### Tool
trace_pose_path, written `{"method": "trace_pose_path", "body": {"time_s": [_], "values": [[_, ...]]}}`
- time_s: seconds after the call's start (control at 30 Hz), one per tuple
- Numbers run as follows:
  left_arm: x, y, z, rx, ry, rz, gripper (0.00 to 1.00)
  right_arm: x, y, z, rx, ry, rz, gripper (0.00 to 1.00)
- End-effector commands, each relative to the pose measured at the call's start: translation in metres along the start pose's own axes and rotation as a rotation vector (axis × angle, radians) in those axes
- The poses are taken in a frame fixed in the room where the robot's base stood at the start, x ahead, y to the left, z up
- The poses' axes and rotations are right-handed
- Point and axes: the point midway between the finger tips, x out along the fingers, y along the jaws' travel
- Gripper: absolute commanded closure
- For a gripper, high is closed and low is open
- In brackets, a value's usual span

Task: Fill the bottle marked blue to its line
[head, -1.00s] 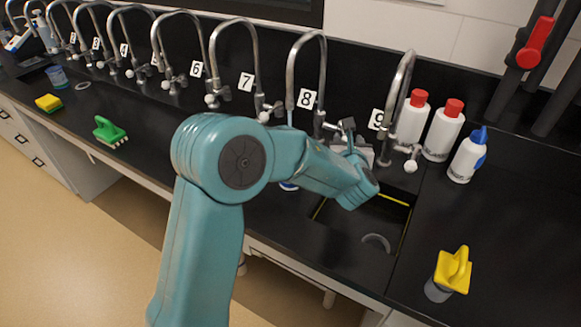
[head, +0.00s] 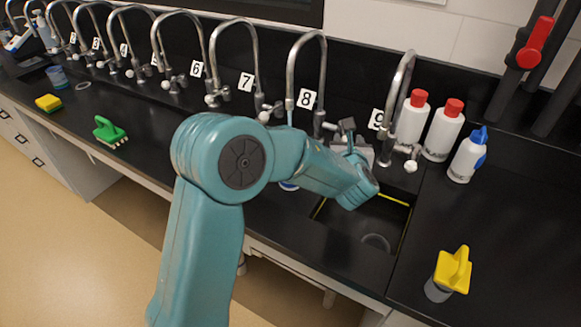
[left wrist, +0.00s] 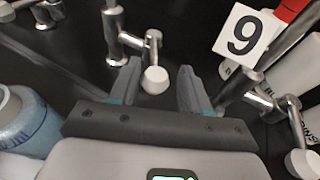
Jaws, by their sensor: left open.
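My left gripper (head: 345,138) is beside the tap marked 8 (head: 306,75), with its arm crossing in front. In the left wrist view my left gripper (left wrist: 158,85) is open, and a tap's white-ended handle (left wrist: 155,80) shows between its fingers; I cannot tell if they touch. A thin pale blue stream (head: 289,118) shows below the spout of tap 8. A bluish bottle (left wrist: 28,125) stands at the left of the wrist view. In the head view only a blue bit near its base (head: 289,187) shows below my arm; its line and fill level are hidden. My right gripper is not in view.
Tap 9 (head: 404,75) stands right of tap 8, beside a dark sink (head: 345,232). Two red-capped white bottles (head: 443,135) and a blue-topped bottle (head: 466,158) stand farther right. A yellow-handled thing (head: 452,272) is at front right. A green brush (head: 109,130) lies left.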

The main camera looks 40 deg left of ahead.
Motion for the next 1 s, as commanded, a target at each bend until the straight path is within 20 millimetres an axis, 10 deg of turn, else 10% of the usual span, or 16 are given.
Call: {"method": "trace_pose_path", "body": {"time_s": [1.0], "values": [[0.001, 0.029, 0.0, 0.0, 0.0, -0.001, 0.53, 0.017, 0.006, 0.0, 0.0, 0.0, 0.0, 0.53]]}}
